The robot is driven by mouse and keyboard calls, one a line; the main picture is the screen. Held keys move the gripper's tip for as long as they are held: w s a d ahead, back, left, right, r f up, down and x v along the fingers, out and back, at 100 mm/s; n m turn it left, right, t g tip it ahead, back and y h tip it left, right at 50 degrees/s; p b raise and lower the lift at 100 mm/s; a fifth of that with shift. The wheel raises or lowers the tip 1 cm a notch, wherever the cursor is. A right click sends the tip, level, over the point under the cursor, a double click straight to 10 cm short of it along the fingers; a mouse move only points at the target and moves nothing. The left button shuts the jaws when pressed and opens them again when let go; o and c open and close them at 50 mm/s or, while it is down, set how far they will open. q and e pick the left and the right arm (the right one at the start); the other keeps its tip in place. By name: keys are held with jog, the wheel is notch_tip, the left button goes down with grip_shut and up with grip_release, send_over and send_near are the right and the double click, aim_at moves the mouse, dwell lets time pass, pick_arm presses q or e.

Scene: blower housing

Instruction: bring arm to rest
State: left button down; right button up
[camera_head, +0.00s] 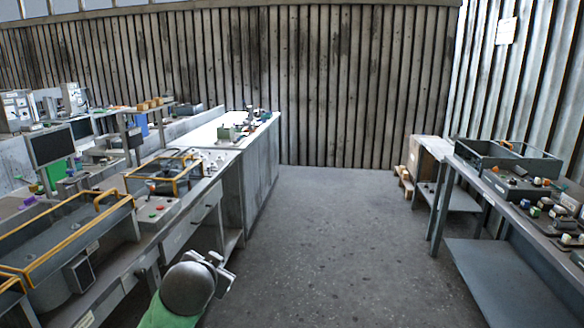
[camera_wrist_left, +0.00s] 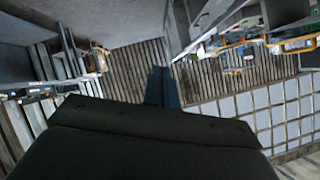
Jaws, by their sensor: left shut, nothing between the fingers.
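My left arm comes in at the bottom left of the head view, with a green link and a grey rounded wrist. My left gripper (camera_head: 220,268) is beside the left workbench, over the aisle floor, and touches nothing that I can see. In the left wrist view the gripper (camera_wrist_left: 163,75) shows as dark fingers close together, shut with nothing between them. The wrist view is tilted, with the wall and benches at odd angles. My right gripper is in neither view.
A long left workbench (camera_head: 177,240) carries yellow-railed trays (camera_head: 70,238), a monitor (camera_head: 50,146) and control boxes. A right table (camera_head: 475,190) holds a grey bin (camera_head: 508,158) and several small parts. The grey floor (camera_head: 335,240) between them is clear up to the corrugated wall (camera_head: 330,90).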

pick_arm(q)
jog(key=s+d+f+n+g+h+b, duration=0.1)
jog(key=s+f+g, duration=0.4)
jog(key=s+f, duration=1.3)
jog(key=s+d+f+n+g+h+b, duration=0.1)
jog(key=s+d+f+n+g+b, duration=0.1)
jog(key=s+f, duration=1.6)
notch_tip(320, 180, down, 5)
jog(key=d+g+b, duration=0.1)
jog(key=g, duration=0.1)
jog(key=shift+g, duration=0.4)
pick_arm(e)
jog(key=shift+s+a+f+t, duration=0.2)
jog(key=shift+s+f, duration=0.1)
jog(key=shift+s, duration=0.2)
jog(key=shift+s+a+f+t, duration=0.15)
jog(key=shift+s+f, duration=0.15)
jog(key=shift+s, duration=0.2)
pick_arm(q)
jog(key=shift+s+r, duration=0.1)
